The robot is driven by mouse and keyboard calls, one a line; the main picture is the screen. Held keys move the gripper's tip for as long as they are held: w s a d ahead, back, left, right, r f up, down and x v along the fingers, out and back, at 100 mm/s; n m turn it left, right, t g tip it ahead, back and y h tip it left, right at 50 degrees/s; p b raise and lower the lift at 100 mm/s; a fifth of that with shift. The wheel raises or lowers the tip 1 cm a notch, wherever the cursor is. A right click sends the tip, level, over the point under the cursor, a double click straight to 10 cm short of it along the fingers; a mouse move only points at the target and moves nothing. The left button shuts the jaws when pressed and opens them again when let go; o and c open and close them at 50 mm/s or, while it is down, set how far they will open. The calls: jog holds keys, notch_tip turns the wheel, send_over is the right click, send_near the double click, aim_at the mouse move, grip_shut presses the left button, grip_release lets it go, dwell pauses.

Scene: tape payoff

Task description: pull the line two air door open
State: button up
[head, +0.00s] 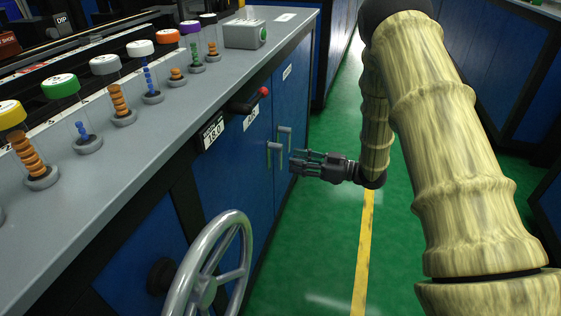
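Two blue cabinet doors are closed on the front of the grey-topped bench: a nearer door (232,178) and a farther door (291,99). The nearer door has a grey upright handle (275,154), and the farther door has a similar handle (284,138) close beside it. A small white label (251,118) is on the nearer door and another label (287,72) on the farther one; I cannot read which is line two air. My gripper (296,164) points left at the handles, just right of them and apparently not touching. Its fingers look spread and empty.
A black lever with a red knob (252,99) juts from the bench front above the handles, beside an 18.0 display (211,132). A large metal handwheel (212,273) stands out nearer. The green floor (325,245) right of the doors is clear.

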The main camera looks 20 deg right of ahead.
aim_at(280, 169)
jog(key=b+x, duration=0.1)
jog(key=x, duration=0.5)
jog(key=shift+w+a+b, duration=0.15)
jog(key=shift+a+b, duration=0.05)
jog(key=shift+b, duration=0.2)
grip_shut()
